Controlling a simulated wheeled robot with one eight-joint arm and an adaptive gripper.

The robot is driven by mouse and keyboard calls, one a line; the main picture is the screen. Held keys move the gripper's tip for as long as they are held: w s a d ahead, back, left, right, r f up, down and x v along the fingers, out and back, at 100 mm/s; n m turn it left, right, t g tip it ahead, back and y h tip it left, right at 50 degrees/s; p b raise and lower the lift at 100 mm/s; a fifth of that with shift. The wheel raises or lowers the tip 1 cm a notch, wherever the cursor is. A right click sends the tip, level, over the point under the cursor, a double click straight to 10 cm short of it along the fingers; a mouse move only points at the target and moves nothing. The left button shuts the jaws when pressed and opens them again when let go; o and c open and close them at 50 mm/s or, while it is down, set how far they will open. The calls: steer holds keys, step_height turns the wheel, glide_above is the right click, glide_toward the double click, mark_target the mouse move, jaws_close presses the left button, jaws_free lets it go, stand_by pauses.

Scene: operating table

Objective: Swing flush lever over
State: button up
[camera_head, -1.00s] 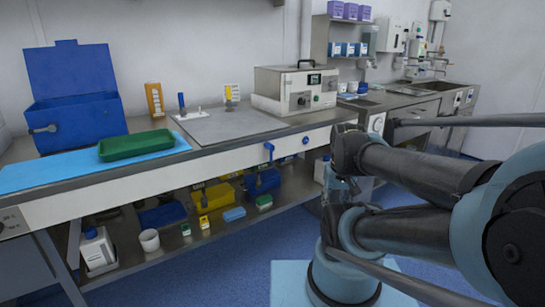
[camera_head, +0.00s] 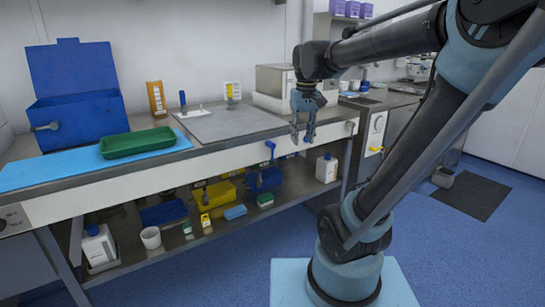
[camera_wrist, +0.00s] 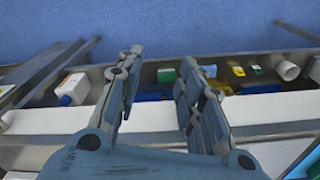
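A blue lever (camera_head: 270,149) hangs on the white front panel of the steel counter. Another blue lever (camera_head: 182,101) stands upright on a small white base on the counter top. No label shows which one is the flush lever. My gripper (camera_head: 302,138) points down in front of the panel, to the right of the hanging lever and apart from it. I cannot make out either lever clearly there.
The counter (camera_head: 232,122) carries a green tray (camera_head: 138,143), a blue box (camera_head: 82,117) and a steel appliance (camera_head: 270,82). The shelf below holds bins and a white bottle (camera_head: 98,246). Blue floor (camera_head: 225,280) in front is clear.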

step_height(320, 180, up, 6)
steer(key=n, duration=0.2)
glide_above(273, 149)
steer(key=shift+g, duration=0.4)
steer(key=f, duration=1.7)
steer(key=shift+w+a+f, duration=0.1)
steer(key=shift+w+f, duration=0.25)
steer(key=shift+w, duration=0.05)
steer(key=shift+c, duration=0.6)
jaws_close()
